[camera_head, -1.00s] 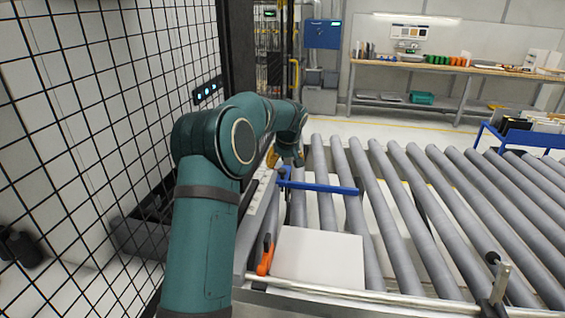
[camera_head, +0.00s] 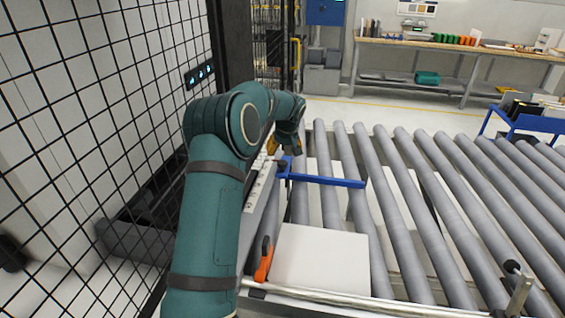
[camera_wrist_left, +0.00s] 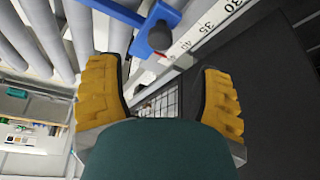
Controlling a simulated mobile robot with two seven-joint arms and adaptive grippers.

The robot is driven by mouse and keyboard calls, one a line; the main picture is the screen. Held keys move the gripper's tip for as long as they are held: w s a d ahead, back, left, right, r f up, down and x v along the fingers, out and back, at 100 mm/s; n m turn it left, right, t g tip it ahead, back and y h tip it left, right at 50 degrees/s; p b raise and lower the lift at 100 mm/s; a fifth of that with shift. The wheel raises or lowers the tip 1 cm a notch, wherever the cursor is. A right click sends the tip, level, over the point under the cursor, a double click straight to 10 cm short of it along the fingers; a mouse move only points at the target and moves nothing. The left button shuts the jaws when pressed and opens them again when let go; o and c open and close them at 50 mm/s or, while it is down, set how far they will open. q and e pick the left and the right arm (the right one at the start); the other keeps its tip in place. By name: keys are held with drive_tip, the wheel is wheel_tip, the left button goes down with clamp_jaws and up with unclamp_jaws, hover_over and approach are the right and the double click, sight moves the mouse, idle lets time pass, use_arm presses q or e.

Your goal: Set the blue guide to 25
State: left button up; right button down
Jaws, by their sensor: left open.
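The blue guide (camera_head: 325,181) is a flat bar lying across the left end of the rollers. In the left wrist view the guide (camera_wrist_left: 157,27) carries a dark round knob (camera_wrist_left: 160,36) and a small red pointer (camera_wrist_left: 161,55). A white scale (camera_wrist_left: 195,36) beside it shows 30 and 35. The pointer is beyond the 35, on the side away from 30; its exact reading is too small to tell. My left gripper (camera_wrist_left: 158,68) has yellow padded fingers, open and apart, with the knob in line between them. In the head view the left gripper (camera_head: 288,147) is just behind the guide's left end, partly hidden.
A white panel (camera_head: 322,262) lies on the rollers in front of the guide, with an orange clamp-like part (camera_head: 264,260) at its left. A black mesh fence (camera_head: 95,120) stands close on the left. The rollers to the right (camera_head: 430,200) are mostly clear.

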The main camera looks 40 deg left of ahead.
sight(282, 162)
use_arm(q)
drive_tip(key=x, duration=0.8)
drive_tip(key=shift+w+a+f, duration=0.15)
drive_tip(key=shift+f, duration=0.2)
clamp_jaws()
